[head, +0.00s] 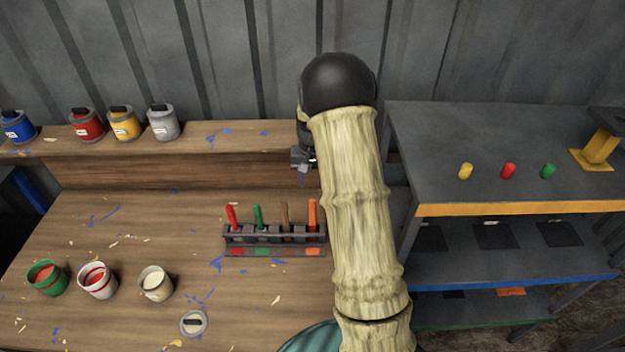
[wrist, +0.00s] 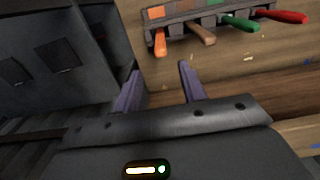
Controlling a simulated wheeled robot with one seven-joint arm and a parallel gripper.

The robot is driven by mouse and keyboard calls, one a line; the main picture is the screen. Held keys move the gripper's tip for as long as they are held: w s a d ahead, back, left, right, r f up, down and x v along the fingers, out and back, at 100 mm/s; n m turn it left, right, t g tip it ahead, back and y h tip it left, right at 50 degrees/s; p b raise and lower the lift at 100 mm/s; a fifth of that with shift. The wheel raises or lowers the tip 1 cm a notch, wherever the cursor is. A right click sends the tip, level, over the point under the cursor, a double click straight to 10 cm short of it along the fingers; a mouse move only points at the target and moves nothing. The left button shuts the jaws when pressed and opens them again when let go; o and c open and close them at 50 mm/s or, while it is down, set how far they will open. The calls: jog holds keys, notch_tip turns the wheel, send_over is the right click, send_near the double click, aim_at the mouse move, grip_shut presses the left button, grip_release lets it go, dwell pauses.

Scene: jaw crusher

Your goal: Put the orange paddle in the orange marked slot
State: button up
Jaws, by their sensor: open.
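The orange paddle (head: 312,214) stands in the rightmost slot of a dark rack (head: 235,238) on the bench, in line with the orange mark (head: 313,252). Its lower end is hidden by the rack. In the wrist view the orange paddle (wrist: 160,42) is beside the orange mark (wrist: 156,13), its handle end pointing toward my fingers. My gripper (wrist: 157,72) is open and empty, its fingertips apart from the paddle. In the head view my gripper (head: 303,158) is mostly hidden behind my arm, above the back of the bench.
Brown (head: 285,214), green (head: 258,217) and red (head: 232,216) paddles share the rack. Open paint cans (head: 97,281) stand at the left on the wooden bench. Lidded cans line the ledge behind. A dark shelf unit (head: 500,170) stands at the right.

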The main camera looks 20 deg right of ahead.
jog(key=shift+s+a+r, duration=0.15)
jog(key=shift+a+r, duration=0.1)
jog(key=s+a+r+n+t, duration=0.1)
jog(key=s+a+r, duration=0.1)
jog(key=s, duration=0.5)
jog(key=s+a+r+n, duration=0.2)
jog(key=s+a, duration=0.3)
jog(key=s, duration=0.2)
jog(key=s+a+r+n+t, duration=0.1)
jog(key=s+a+r, duration=0.2)
jog(key=s, duration=0.4)
jog(key=shift+s+a+n+t, duration=0.3)
jog(key=shift+s+a, duration=0.05)
jog(key=shift+a, duration=0.15)
jog(key=shift+f, duration=0.15)
